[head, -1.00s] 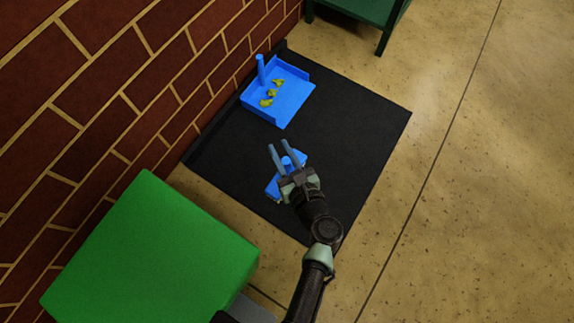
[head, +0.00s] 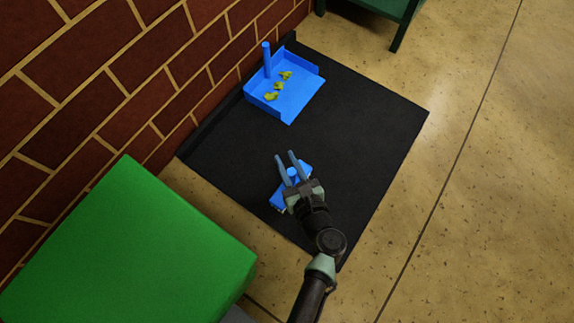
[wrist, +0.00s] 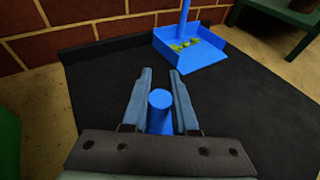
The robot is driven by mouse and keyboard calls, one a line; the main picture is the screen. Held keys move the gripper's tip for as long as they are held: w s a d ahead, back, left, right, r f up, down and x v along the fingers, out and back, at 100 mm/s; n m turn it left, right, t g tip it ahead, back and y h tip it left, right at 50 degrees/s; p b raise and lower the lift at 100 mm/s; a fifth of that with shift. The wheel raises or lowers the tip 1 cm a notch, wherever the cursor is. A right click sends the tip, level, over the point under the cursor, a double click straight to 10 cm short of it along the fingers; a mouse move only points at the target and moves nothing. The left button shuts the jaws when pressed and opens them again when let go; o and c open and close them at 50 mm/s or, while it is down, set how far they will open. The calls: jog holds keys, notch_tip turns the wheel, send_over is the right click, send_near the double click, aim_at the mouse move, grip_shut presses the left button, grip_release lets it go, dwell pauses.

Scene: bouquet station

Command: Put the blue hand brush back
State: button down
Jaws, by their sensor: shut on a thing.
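The blue hand brush (head: 279,199) has a flat blue block and an upright round handle. It is over the near part of the black mat (head: 350,140); I cannot tell whether it touches the mat. My gripper (head: 285,155) is shut on its handle. In the wrist view, the round handle top (wrist: 160,98) sits between the two fingers of my gripper (wrist: 161,75). The hand and fingers hide part of the brush block.
A blue dustpan (head: 292,103) with an upright handle and several yellow-green scraps (head: 278,86) lies at the mat's far left, by the brick wall (head: 120,90). A green box (head: 130,245) stands near left. A dark green stand (head: 375,12) is at the back. Floor at right is clear.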

jog(key=shift+f, duration=0.45)
jog(key=shift+f, duration=0.1)
jog(key=c, duration=0.7)
grip_release()
